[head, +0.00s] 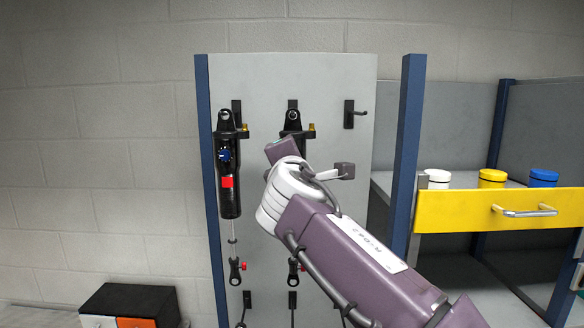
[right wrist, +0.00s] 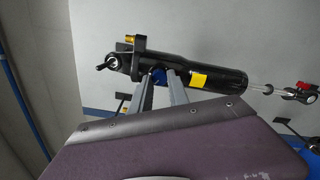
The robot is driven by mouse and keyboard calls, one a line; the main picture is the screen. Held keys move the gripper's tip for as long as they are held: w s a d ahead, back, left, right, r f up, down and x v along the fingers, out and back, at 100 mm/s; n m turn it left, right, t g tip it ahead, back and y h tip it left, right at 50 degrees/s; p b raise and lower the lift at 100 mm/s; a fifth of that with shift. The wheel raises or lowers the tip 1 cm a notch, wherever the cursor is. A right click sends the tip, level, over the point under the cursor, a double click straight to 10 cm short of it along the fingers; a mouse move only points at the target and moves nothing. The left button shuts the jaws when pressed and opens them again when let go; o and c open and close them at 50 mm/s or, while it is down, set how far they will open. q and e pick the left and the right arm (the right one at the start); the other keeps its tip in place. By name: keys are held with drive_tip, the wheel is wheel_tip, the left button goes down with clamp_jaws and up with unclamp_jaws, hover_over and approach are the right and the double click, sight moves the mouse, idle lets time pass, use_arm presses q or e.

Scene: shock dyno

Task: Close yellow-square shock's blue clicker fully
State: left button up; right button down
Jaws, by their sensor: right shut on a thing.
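The yellow-square shock (right wrist: 218,79) is a black damper with a yellow square (right wrist: 198,80) on its body, seen in the right wrist view. In the head view its top end (head: 292,121) shows on the grey panel, and my right arm hides its middle. My right gripper (right wrist: 157,77) is shut on the blue clicker (right wrist: 157,75) on the shock's body, which shows between the two fingertips. In the head view the right gripper's fingers are hidden behind the wrist. My left gripper is in neither view.
A second black shock (head: 229,185) with a red square and a blue clicker (head: 225,155) hangs to the left. An empty hook (head: 349,114) is at the upper right. A yellow drawer (head: 480,212) with several jars above it stands to the right. A black box (head: 131,301) is at lower left.

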drive_tip(key=m+b, duration=0.3)
drive_tip(key=m, duration=0.8)
idle(0.6)
drive_tip(key=c, duration=1.3)
unclamp_jaws()
drive_tip(key=shift+o, duration=0.2)
drive_tip(key=shift+b, duration=0.3)
